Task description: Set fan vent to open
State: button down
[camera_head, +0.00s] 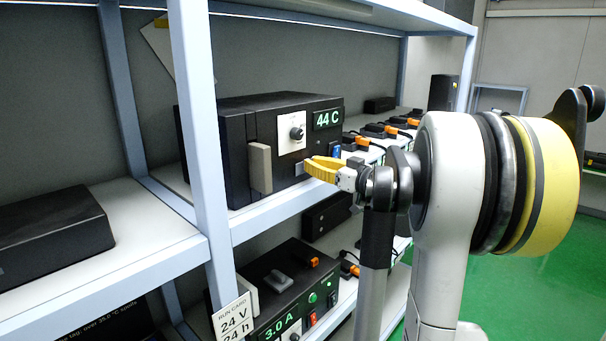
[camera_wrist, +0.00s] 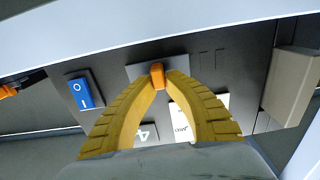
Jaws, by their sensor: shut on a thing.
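A black unit (camera_head: 225,155) with a green "44 C" display (camera_head: 328,119) stands on the upper shelf. My yellow gripper (camera_head: 310,165) is at the lower right of its front. In the wrist view my gripper (camera_wrist: 160,80) has its fingertips closed around a small orange tab (camera_wrist: 157,70) on a grey plate (camera_wrist: 137,71). The fingers hide the tab in the head view. A beige block (camera_head: 260,168) sticks out from the left of the unit's front; it also shows in the wrist view (camera_wrist: 292,88). No vent label is readable, and I cannot tell the tab's setting.
A blue rocker switch (camera_wrist: 80,93) is beside the grey plate. A knob (camera_head: 297,133) sits on a white panel above the gripper. A shelf post (camera_head: 200,130) stands left. A lower unit (camera_head: 290,290) shows "3.0 A". Small orange-and-black devices (camera_head: 375,130) line the shelf.

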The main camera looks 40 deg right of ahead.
jog(key=shift+d, duration=0.5)
jog(key=shift+w+a+r, duration=0.1)
jog(key=shift+a, duration=0.1)
jog(key=c, duration=1.4)
grip_release()
jog(key=shift+d, duration=0.25)
jog(key=s, duration=0.8)
jog(key=s+d, duration=0.1)
jog(key=s, duration=0.3)
jog(key=shift+w+a, duration=0.1)
jog(key=shift+a, duration=0.05)
